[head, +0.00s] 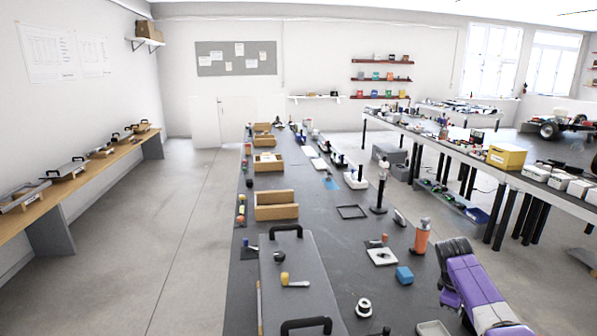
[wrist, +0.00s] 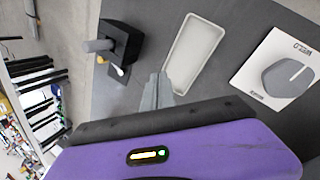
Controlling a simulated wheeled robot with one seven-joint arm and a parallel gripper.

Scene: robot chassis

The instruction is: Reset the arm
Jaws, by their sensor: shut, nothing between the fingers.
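My gripper shows in the wrist view as grey fingers (wrist: 156,92) that are together and hold nothing. They are in front of a shallow white tray (wrist: 195,48) on a dark surface, and I cannot tell how far above it they are. My purple arm (head: 478,287) shows at the lower right of the head view, bent over the right side of the long dark table (head: 330,257). The fingers cannot be made out in the head view.
In the wrist view, a black block with a grey knob (wrist: 120,45) is left of the fingers and a white printed card (wrist: 280,68) is right. Clear floor (head: 170,230) lies left.

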